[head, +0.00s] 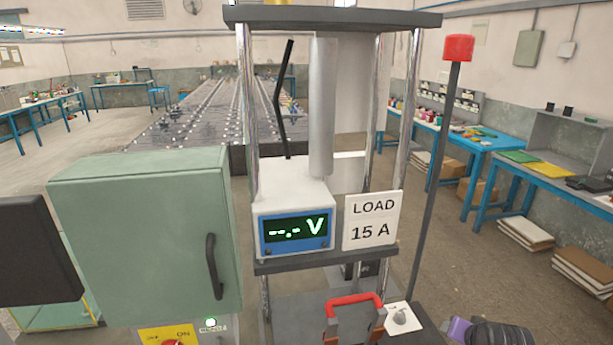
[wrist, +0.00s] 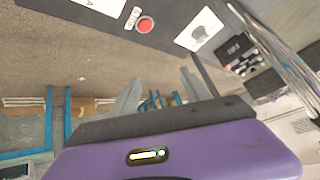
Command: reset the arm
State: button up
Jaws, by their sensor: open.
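My gripper (wrist: 160,82) shows in the wrist view. Its two grey fingers stand apart beyond the dark edge of the purple gripper body, with nothing between them. Blue table legs and floor show behind the fingers. In the head view, a purple and dark grey part of my arm (head: 490,332) shows at the bottom right edge. The fingers are not visible there.
A stand holds a meter (head: 297,230) reading "--.- V" and a "LOAD 15 A" sign (head: 373,220). A red-handled part (head: 354,300) and a red-topped post (head: 458,47) are close by. A green cabinet (head: 140,235) stands left. Blue workbenches (head: 490,143) line the right.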

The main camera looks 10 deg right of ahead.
jog(key=s+a+r+n+t+y+b, duration=0.15)
jog(key=s+a+r+n+t, duration=0.3)
jog(key=s+a, duration=0.8)
jog(key=s+a+r+n+t+b, duration=0.25)
jog(key=s+a+r+t, duration=0.2)
jog(key=s+a, duration=0.75)
jog(key=s+a+f+n+g+y+b, duration=0.1)
jog(key=s+f+y, duration=0.1)
jog(key=s, duration=1.4)
jog(key=shift+s+a+g+b, duration=0.25)
jog(key=shift+g+b, duration=0.05)
jog(key=shift+b, duration=0.1)
